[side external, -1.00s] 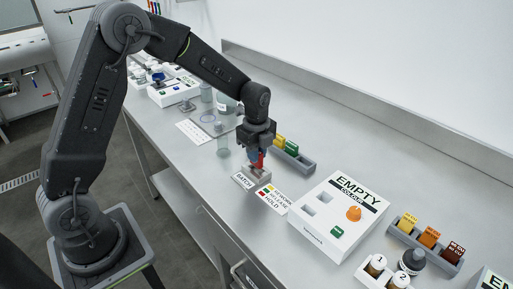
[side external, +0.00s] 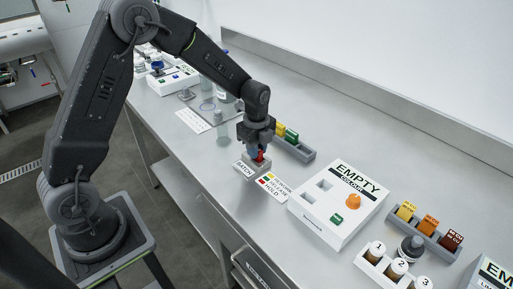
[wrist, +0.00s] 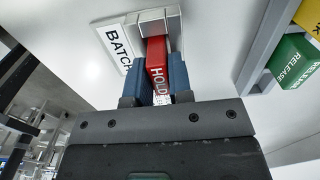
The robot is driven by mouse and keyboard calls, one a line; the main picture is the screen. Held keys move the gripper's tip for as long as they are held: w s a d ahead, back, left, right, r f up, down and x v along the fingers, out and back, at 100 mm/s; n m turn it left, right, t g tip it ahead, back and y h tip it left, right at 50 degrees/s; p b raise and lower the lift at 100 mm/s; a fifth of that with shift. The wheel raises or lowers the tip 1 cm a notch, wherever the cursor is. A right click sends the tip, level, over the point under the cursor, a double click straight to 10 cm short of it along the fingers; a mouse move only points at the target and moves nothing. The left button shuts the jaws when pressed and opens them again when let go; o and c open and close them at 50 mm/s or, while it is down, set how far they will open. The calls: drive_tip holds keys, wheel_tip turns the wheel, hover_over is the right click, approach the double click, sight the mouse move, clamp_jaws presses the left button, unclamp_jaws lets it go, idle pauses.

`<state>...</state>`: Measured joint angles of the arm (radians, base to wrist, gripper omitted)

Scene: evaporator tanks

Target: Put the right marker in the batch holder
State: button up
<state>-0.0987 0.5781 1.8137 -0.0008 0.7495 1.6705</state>
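The red HOLD marker (wrist: 156,57) is between the two blue fingers of my gripper (wrist: 159,88) in the wrist view, with both fingers against it. Its far end is at the slot of the grey batch holder (wrist: 174,17), beside the BATCH label (wrist: 118,46). In the side view my gripper (side external: 257,149) points down over the batch holder (side external: 244,160). The red marker (side external: 259,157) looks upright, with its lower part within the holder. How deep it sits is hidden.
A grey rack (side external: 304,154) with a yellow and a green marker (side external: 291,136) stands close behind the gripper. A colour legend card (side external: 273,185) lies in front. A white EMPTY COLOUR box (side external: 337,205) stands to the right, with bottles and another marker rack (side external: 445,251) beyond.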

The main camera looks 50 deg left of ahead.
drive_tip(key=o, duration=0.4)
drive_tip(key=shift+o, duration=0.2)
drive_tip(key=s+d+r+n+t, duration=0.1)
drive_tip(key=s+r+n, duration=0.15)
drive_tip(key=r, duration=0.65)
drive_tip(key=s+r+n, duration=0.1)
drive_tip(key=s+r, duration=0.2)
drive_tip(key=r, duration=0.7)
drive_tip(key=s+d+n+t, duration=0.1)
drive_tip(key=s+n+t, duration=0.1)
drive_tip(key=s+n, duration=0.5)
drive_tip(key=s+d+r+n+t, duration=0.1)
drive_tip(key=s+d+n+t, duration=0.1)
drive_tip(key=s+n, duration=0.5)
drive_tip(key=s, duration=0.4)
drive_tip(key=shift+d+r+t, duration=0.2)
drive_tip(key=shift+r+t, duration=0.1)
